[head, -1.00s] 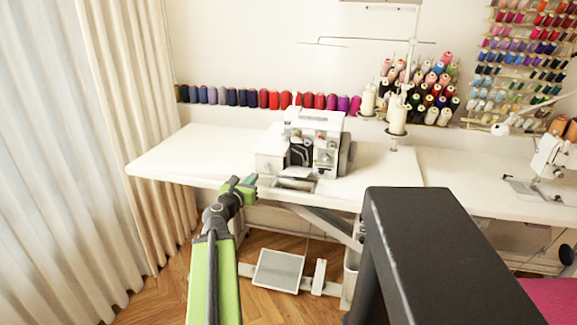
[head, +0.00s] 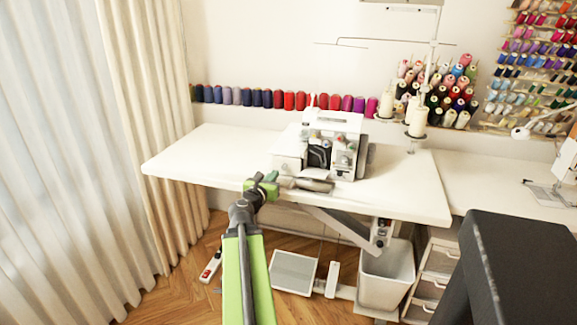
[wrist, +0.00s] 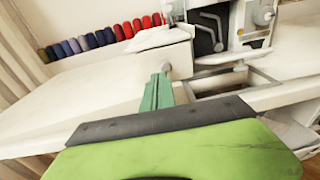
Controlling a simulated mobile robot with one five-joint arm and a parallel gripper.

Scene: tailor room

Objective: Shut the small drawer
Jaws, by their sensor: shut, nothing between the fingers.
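A small drawer unit (head: 432,283) stands under the table at the lower right of the head view. It has several pale fronts with handles; its right side is hidden by a dark block, and I cannot tell for sure which drawer stands out. My gripper (head: 269,178) is at the table's front edge, left of the drawer unit and well apart from it. In the wrist view its green fingers (wrist: 158,92) are together and empty, pointing towards the white tabletop. The drawer unit cannot be made out clearly in the wrist view.
A white table (head: 205,155) carries a sewing machine (head: 335,140). A grey bin (head: 386,278) stands left of the drawers, with a foot pedal (head: 293,270) beyond it. A large dark block (head: 515,265) fills the lower right. Curtains (head: 150,120) hang at the left.

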